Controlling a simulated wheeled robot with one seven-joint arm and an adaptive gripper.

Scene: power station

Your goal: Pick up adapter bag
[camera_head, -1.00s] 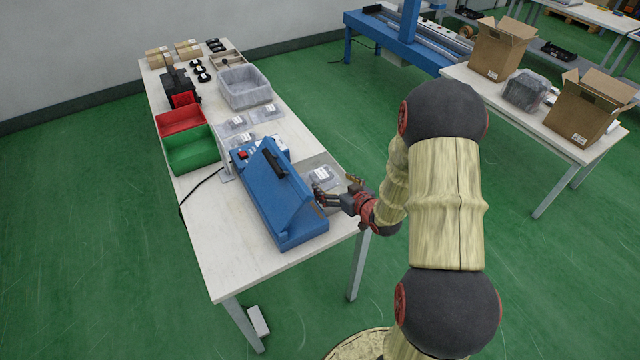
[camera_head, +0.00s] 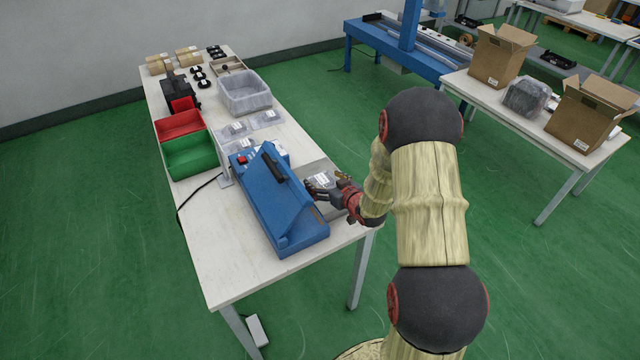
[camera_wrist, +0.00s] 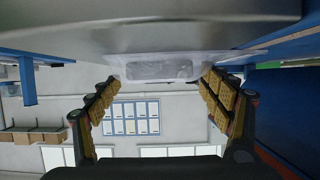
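The adapter bag (camera_head: 322,179), a clear bag with a white label, lies on a grey plate (camera_head: 338,213) beside the blue machine (camera_head: 275,200). In the wrist view the bag (camera_wrist: 160,68) shows edge-on, low on the grey surface, straight ahead between the fingertips. My gripper (camera_head: 328,187) is open and low at the plate, reaching in from the right. In the wrist view its two padded fingers (camera_wrist: 164,78) stand apart on either side of the bag's near edge. I cannot tell whether they touch it. The fingers partly hide the bag in the head view.
The blue machine stands close on the left of my gripper. Several similar bags (camera_head: 265,119) lie farther back, near a grey bin (camera_head: 244,97). Red (camera_head: 180,125) and green (camera_head: 190,157) bins stand at the left. The table's front end is clear.

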